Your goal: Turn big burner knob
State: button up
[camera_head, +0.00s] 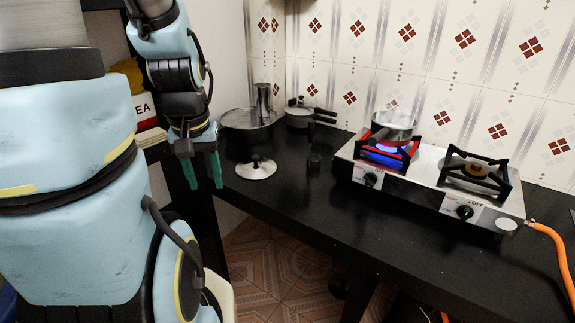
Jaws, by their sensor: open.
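A two-burner stove (428,196) stands on the black counter at the right. Its left knob (371,179) is black, below the left burner, which is lit with a blue flame and red glow under a small metal pot (394,126). Its right knob (465,211) is black, below the right burner (475,171), which shows no flame and has a bare black grate. No marking that I can read tells which burner is the big one. My gripper (203,184), with teal fingers, hangs open and empty at the left, by the counter's left end, far from both knobs.
An orange hose (551,238) leaves the stove's right end. The counter before the stove (340,218) is clear.

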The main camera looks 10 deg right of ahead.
aim_at(371, 177)
jog(key=l+u, duration=0.15)
jog(key=u, duration=0.25)
jog(key=k+l+u, duration=0.1)
jog(key=u, duration=0.3)
jog(key=k+l+u, duration=0.1)
jog(key=u, duration=0.3)
jog(key=k+l+u, duration=0.15)
jog(key=u, duration=0.25)
jog(key=k+l, duration=0.35)
jog(key=k, duration=0.2)
jog(key=k+l, duration=0.35)
jog(key=k, duration=0.2)
